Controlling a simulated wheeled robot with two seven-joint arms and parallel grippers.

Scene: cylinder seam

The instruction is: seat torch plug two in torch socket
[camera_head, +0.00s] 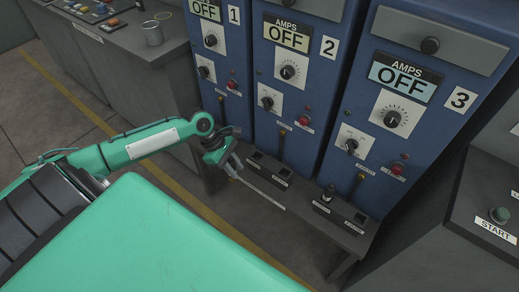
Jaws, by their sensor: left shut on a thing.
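My left gripper (234,171) is at the left end of the low bench (232,193), in front of cabinets 1 and 2. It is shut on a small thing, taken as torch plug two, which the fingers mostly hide. Dark socket blocks lie along the bench: one pair (270,167) below cabinet 2 and one pair (340,215) below cabinet 3. A dark upright plug (328,193) stands at the left block of the pair below cabinet 3. The block labels are too small to read surely. My right gripper is not in view.
Three blue cabinets (304,83) numbered 1, 2 and 3 stand behind the bench, each display reading OFF. A START button panel (496,228) is at the right. A yellow line marks the floor.

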